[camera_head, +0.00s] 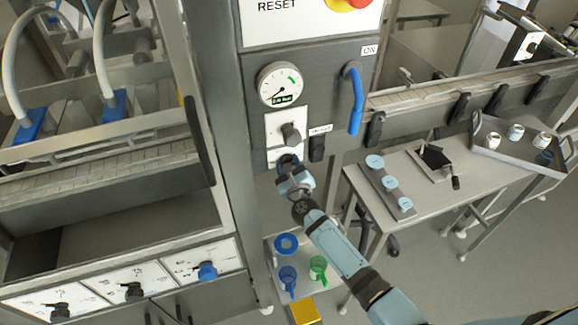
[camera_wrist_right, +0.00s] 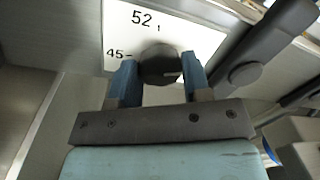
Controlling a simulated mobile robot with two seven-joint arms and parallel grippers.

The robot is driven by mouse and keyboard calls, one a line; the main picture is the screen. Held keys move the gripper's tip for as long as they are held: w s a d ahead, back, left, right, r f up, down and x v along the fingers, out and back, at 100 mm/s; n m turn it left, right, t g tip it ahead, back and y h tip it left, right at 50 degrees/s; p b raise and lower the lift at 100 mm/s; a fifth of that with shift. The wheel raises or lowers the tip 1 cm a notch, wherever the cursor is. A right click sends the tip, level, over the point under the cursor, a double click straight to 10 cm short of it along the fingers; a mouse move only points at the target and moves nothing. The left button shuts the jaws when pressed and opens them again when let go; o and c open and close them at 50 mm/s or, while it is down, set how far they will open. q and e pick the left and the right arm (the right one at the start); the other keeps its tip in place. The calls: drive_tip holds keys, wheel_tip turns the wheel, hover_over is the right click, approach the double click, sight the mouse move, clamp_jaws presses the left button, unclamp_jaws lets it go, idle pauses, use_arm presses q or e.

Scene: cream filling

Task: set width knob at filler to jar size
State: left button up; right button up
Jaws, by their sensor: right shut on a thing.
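The width knob (camera_wrist_right: 160,63) is a dark round knob on a white scale plate (camera_wrist_right: 205,38). The plate shows "52" above and "45" at the left of the knob in the right wrist view. My right gripper (camera_wrist_right: 158,80) has its two blue fingers closed on the knob, one on each side. A light mark shows on the knob's right side; its exact setting is hard to tell. In the head view my right gripper (camera_head: 290,165) is at the lower plate on the grey column and covers the knob. My left gripper is not in view.
Above are another grey knob (camera_head: 291,133), a round gauge (camera_head: 281,84) and a blue handle (camera_head: 355,98). A black lever (camera_head: 317,147) sits close right of the gripper. Three knobs line the left machine, one blue (camera_head: 207,270). A tray (camera_head: 510,150) holding jars stands right.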

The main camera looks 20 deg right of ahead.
drive_tip(key=shift+d+r+m+g+y+p, duration=0.3)
drive_tip(key=shift+m+p, duration=0.85)
drive_tip(key=shift+m, duration=4.85)
drive_tip(key=shift+a+f+m+t+y+p, duration=0.1)
drive_tip(key=shift+a+f+m+y+p, duration=0.7)
drive_tip(key=shift+m, duration=5.2)
drive_tip(key=shift+d+r+m+g+y+p, duration=0.15)
drive_tip(key=shift+d+r+m+p, duration=0.95)
drive_tip(key=shift+m, duration=4.9)
drive_tip(key=shift+a+f+p, duration=0.45)
drive_tip(key=shift+f, duration=0.05)
drive_tip(key=o, duration=0.9)
